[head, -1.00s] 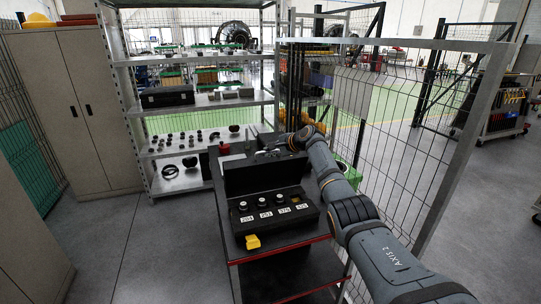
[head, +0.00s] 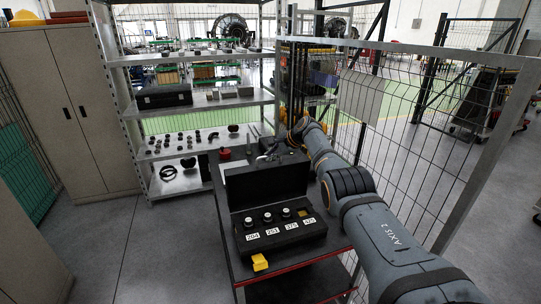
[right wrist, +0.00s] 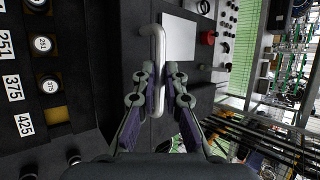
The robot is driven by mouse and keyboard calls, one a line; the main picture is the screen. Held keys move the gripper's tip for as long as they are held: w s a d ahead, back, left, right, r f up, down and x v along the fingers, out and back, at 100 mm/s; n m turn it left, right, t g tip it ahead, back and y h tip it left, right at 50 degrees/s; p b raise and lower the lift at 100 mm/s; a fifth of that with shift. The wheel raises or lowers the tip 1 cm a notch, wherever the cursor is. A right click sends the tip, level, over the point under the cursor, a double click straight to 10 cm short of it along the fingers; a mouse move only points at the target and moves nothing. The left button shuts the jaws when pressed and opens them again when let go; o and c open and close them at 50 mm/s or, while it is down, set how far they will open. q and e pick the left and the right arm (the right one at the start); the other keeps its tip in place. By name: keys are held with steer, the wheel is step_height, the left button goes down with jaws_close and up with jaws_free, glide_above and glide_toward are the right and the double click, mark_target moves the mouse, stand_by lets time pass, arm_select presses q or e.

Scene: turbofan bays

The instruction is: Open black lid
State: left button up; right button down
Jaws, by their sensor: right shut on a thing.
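The black lid (head: 268,183) stands raised, roughly upright, at the back of the black case (head: 283,240). In the right wrist view the lid (right wrist: 125,60) is a dark panel with a pale bar handle (right wrist: 158,50). My right gripper (head: 272,152) reaches behind the lid's top edge. In the wrist view its fingers (right wrist: 164,72) are closed around the handle. The case holds several round knobs in a row with white number labels, such as 251 and 375. My left gripper is not in view.
A yellow block (head: 260,262) lies at the case's front. The case sits on a dark table (head: 228,225) with a red edge. A white sheet (right wrist: 178,38) and a red round object (head: 225,154) lie behind the lid. A wire fence (head: 400,130) stands close at right.

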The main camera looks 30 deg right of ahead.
steer(key=c, duration=1.4)
jaws_free()
steer(key=shift+s+r, duration=0.1)
steer(key=shift+r, duration=0.05)
steer(key=shift+d, duration=0.1)
steer(key=shift+s+d+r, duration=0.2)
steer(key=shift+s+r, duration=0.1)
steer(key=v, duration=1.1)
steer(key=shift+a, duration=0.2)
